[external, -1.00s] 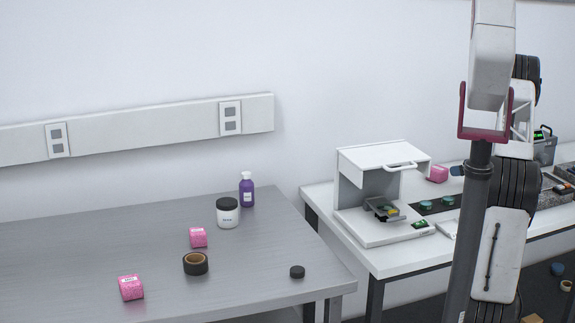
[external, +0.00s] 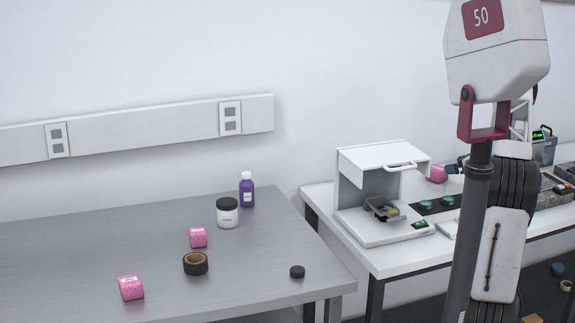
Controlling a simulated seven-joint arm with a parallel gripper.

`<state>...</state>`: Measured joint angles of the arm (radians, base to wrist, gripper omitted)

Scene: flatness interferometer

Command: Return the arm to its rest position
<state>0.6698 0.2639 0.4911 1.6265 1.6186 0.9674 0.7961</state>
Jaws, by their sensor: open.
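My arm rises at the right of the external view. Its white upper link, marked 50, is turned broadly toward the camera, above a maroon bracket and a dark grey tube. My gripper cannot be made out; it is hidden behind the arm or outside the picture. The white interferometer (external: 350,185) stands on the white bench (external: 385,262) left of my arm. A small dark stage (external: 378,207) with a yellowish piece sits in its open front. Two teal discs (external: 427,205) lie on a black mat (external: 415,209) beside it.
A grey table (external: 95,262) at left holds a purple bottle (external: 247,194), a white jar (external: 227,216), a tape roll (external: 195,264), pink boxes (external: 131,288) and a black puck (external: 297,272). Another pink box (external: 437,174) and instruments (external: 543,146) stand on the white bench.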

